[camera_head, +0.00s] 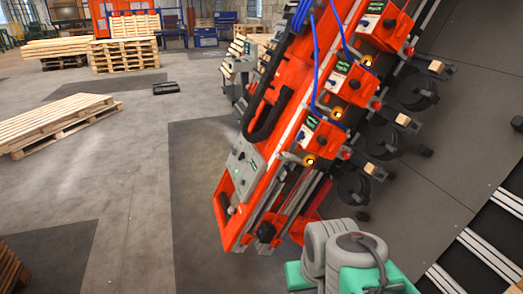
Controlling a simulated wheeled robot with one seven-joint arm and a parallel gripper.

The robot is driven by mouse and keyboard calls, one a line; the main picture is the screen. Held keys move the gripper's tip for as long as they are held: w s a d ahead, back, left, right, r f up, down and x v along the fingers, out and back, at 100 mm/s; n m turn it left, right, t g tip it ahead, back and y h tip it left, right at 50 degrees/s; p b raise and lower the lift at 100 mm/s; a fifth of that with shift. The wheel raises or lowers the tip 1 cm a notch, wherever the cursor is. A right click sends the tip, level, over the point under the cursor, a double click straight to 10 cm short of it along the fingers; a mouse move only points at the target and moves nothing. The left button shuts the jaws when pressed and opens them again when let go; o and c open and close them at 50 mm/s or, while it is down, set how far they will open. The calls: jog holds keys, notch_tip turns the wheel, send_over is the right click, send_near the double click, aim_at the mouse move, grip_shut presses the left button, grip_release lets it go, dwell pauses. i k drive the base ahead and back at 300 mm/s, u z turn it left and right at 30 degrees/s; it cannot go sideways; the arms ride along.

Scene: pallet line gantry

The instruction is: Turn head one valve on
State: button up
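The orange gantry (278,100) runs slantwise across the middle and right of the head view. Three similar orange heads sit along it: a nearest one (322,133), a middle one (352,85) and a far one (385,28). Each has a small dark display, an amber round part and a red knob; the nearest head's are an amber part (310,161) and a red knob (346,153). Blue hoses run to the heads. I cannot read which head is one, nor make out its valve or the valve's position. My gripper is not in view.
A grey control panel (243,160) is on the gantry's near end. Grey-and-green parts at the bottom right look like my own arm. Wooden pallets lie at left (50,122) and at the back (125,55). The floor between is mostly clear, with a small black object (166,88).

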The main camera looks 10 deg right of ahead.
aim_at(300, 136)
jog(key=u, duration=0.5)
jog(key=i, duration=0.75)
jog(key=u, duration=0.55)
jog(key=i, duration=1.4)
jog(key=z, duration=0.4)
